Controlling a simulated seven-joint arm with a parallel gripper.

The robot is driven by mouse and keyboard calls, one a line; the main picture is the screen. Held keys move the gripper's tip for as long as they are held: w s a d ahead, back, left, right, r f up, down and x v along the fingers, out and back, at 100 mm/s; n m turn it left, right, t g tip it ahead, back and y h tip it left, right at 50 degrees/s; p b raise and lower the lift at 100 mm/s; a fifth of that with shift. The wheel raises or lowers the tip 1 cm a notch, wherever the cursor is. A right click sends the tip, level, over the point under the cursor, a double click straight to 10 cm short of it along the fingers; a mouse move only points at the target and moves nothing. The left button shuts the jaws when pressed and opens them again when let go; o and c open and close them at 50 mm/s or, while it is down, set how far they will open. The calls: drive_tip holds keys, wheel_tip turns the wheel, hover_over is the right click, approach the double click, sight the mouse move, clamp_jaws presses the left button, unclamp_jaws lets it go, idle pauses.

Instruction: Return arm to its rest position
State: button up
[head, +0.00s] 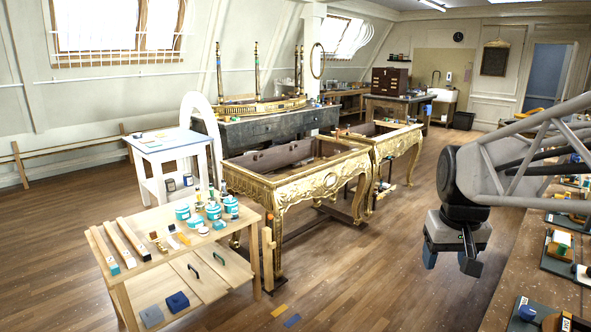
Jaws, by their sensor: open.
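My arm reaches in from the right edge of the head view. My gripper (451,262) hangs from it, pointing down over the wooden floor.
A wooden trolley (185,255) with cans, brushes and wood strips stands at the front left. A white side table (165,146) is behind it. The workbench (530,250) at right holds small tools and mats. Floor (390,270) between console and bench is open.

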drive_tip(key=s+a+f, duration=0.2)
drive_tip(key=s+a, duration=0.3)
drive_tip(key=s, duration=0.2)
drive_tip(key=s+a+f, duration=0.3)
drive_tip(key=s+a, duration=0.1)
drive_tip(key=s, duration=0.3)
drive_tip(key=shift+s+a+f+n+t, duration=0.25)
drive_tip(key=shift+a+n+t, duration=0.05)
drive_tip(key=shift+a, duration=0.05)
